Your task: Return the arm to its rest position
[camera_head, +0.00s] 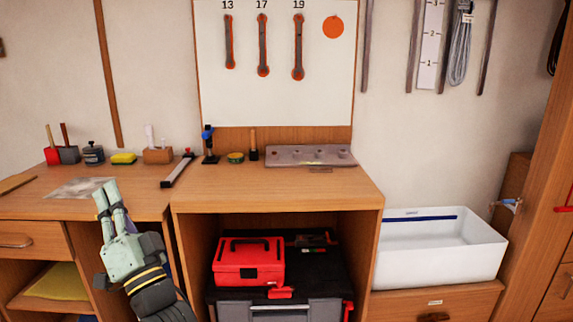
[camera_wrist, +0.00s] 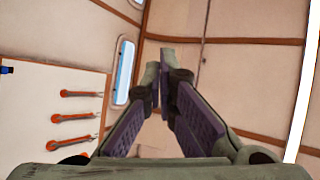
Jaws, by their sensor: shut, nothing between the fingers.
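My gripper (camera_head: 106,188) is at the lower left of the head view, in front of the workbench, with its fingers pointing up. In the wrist view my gripper (camera_wrist: 166,65) has its two fingers drawn together at the tips, with nothing between them. The wrist camera faces the wall and ceiling, and no object is near the fingertips there. Most of my arm below the wrist is out of the head view.
The workbench top (camera_head: 270,190) holds several small tools at the back. Below it a red toolbox (camera_head: 249,262) sits on a black case. A white bin (camera_head: 440,250) stands at right. A wrench board (camera_head: 277,95) hangs behind. The bench's front edge is close to my gripper.

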